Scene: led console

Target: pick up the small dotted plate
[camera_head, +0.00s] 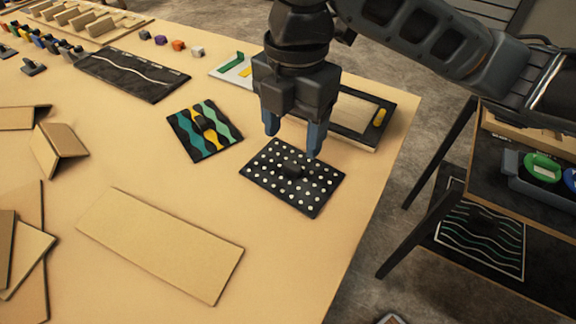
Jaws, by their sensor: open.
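The small dotted plate (310,200) is black with white dots and lies flat on the table near its right edge. From this view I cannot tell the exact height gap.
A wavy-striped plate (190,145) lies just left of the dotted plate. A framed wooden tray (357,118) is behind my gripper. A bare board (160,244) lies front left. A dark shelf stand (480,215) is at the right, beyond the table edge.

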